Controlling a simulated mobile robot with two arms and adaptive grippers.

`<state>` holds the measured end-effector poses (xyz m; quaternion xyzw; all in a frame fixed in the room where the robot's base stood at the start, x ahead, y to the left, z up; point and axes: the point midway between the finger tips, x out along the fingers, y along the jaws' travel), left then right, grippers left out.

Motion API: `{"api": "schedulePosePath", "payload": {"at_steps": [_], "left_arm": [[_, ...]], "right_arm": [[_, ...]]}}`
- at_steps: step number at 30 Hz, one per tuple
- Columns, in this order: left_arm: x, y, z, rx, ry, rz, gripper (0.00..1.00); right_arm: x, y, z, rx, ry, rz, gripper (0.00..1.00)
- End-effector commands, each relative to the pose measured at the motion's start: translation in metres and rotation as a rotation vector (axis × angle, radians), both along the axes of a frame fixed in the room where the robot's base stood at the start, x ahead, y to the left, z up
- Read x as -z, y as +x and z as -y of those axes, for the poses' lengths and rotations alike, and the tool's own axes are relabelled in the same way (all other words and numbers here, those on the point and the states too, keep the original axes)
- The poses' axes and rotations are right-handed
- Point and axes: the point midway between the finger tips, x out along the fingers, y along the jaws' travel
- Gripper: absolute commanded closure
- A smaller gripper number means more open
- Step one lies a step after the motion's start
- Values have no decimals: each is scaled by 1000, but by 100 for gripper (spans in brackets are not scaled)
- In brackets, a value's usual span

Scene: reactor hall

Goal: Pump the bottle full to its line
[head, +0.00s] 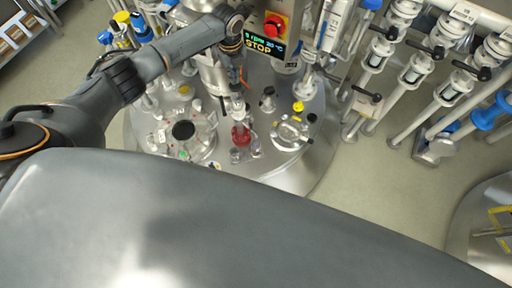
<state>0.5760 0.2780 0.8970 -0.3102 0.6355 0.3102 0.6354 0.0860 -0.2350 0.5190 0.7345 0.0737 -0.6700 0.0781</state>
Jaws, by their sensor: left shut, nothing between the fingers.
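My left arm comes in from the left and bends down over a round steel reactor lid (225,163). My left gripper (238,90) is shut and empty, pointing down above the lid near its middle. Its fingertips are small and hard to separate from the fittings behind them. A red fitting (241,136) stands on the lid just below the gripper in the picture. I cannot make out a bottle with a fill line or a pump for sure. My right gripper is not in view.
Glass valves and pipes (415,68) crowd the right. Bottles with blue and yellow caps (130,27) stand at upper left. Bare floor (385,200) lies right of the lid.

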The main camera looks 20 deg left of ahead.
Motion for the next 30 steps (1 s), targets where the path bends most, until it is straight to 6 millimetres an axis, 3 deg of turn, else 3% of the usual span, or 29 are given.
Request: {"api": "schedulePosePath", "payload": {"at_steps": [11, 30], "left_arm": [[2, 0, 0, 0, 0, 0, 100], [27, 0, 0, 0, 0, 0, 100]], "right_arm": [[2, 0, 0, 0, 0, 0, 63], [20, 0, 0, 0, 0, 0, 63]]}}
